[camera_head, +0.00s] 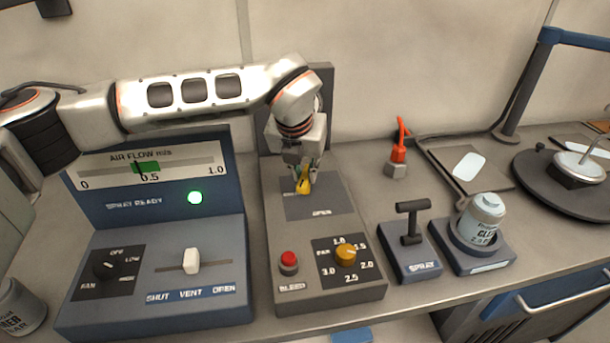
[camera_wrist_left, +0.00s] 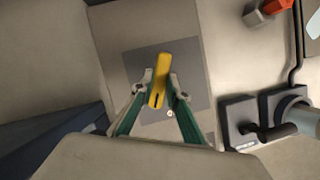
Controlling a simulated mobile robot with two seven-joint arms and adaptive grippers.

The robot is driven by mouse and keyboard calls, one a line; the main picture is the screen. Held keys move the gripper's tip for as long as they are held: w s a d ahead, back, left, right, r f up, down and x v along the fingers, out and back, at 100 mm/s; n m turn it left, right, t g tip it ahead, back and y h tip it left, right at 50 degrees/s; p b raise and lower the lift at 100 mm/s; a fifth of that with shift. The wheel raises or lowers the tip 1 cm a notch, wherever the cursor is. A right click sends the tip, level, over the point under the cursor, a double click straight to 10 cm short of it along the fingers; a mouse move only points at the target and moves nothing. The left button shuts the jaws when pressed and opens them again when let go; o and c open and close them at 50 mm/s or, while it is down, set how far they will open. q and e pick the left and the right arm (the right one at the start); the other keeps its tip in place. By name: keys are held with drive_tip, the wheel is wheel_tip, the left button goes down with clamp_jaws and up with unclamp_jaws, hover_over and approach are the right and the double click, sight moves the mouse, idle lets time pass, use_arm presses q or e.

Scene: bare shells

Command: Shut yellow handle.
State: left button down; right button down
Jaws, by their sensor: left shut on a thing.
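The yellow handle (camera_head: 303,185) is on the dark panel of the grey control box (camera_head: 273,240), in the middle of the head view. My left gripper (camera_head: 302,177) comes down on it from above and is shut on it. In the left wrist view the yellow handle (camera_wrist_left: 160,74) lies between the two fingertips (camera_wrist_left: 160,90), which touch its near part. The handle stretches away beyond the fingers. The arm hides the box's label beside the handle. My right gripper is in neither view.
Left stands a blue air flow panel (camera_head: 150,290) with a white slider (camera_head: 191,261). The grey box has a red button (camera_head: 289,260) and an orange knob (camera_head: 346,254). Right are a spray lever (camera_head: 411,225), a white can (camera_head: 482,219), a red switch (camera_head: 398,152) and a round dark stand (camera_head: 545,185).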

use_arm(q)
drive_tip(key=m+h, duration=0.1)
drive_tip(key=m, duration=0.2)
drive_tip(key=shift+a, duration=0.1)
drive_tip(key=m+g+h, duration=0.1)
drive_tip(key=m, duration=0.2)
drive_tip(key=shift+w+a, duration=0.1)
drive_tip(key=m+g+h, duration=0.1)
drive_tip(key=m, duration=0.2)
drive_tip(key=shift+w+r+m+p, duration=0.1)
drive_tip(key=shift+m+p, duration=0.2)
drive_tip(key=shift+m, duration=0.1)
drive_tip(key=shift+m+g+p, duration=0.45)
drive_tip(key=shift+m+g, duration=0.15)
drive_tip(key=shift+m, duration=1)
drive_tip(key=shift+h, duration=0.3)
drive_tip(key=c, duration=2)
unclamp_jaws()
drive_tip(key=shift+o, duration=0.2)
